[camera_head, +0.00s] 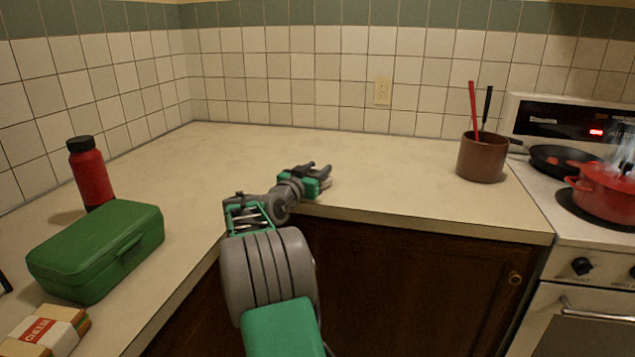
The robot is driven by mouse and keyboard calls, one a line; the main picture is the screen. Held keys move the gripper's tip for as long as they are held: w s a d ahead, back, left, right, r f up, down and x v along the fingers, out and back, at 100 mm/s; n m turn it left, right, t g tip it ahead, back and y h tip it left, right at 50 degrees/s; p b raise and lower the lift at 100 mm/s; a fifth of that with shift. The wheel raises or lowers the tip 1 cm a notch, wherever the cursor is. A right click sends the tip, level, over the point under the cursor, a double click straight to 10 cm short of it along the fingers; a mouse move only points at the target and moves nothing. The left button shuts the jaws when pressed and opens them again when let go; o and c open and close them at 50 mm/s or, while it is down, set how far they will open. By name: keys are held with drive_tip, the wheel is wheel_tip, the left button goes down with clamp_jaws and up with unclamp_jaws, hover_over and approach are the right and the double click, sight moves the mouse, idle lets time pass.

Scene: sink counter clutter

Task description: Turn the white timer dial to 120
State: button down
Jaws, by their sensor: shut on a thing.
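My gripper (327,174) is over the counter (400,187) near its front edge, around the middle of the view, and points right. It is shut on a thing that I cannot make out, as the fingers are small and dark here. I cannot pick out a white timer or its dial anywhere in this view, and no dial marking can be read. My gripper and wrist hide a small part of the counter.
A green box (97,247), a red bottle (90,176) and a wrapped sandwich (45,331) are at left. A brown pot with utensils (481,158) stands right. On the stove are a black pan (556,158) and a steaming red pot (606,192). The middle counter is clear.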

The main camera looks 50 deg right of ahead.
drive_tip(key=shift+f+m+g+b, duration=0.1)
drive_tip(key=shift+m+g+b, duration=0.4)
drive_tip(key=shift+g, duration=0.6)
drive_tip(key=c, duration=0.9)
unclamp_jaws()
drive_tip(key=a, duration=0.7)
drive_tip(key=shift+s+a, duration=0.25)
drive_tip(key=shift+a, duration=0.1)
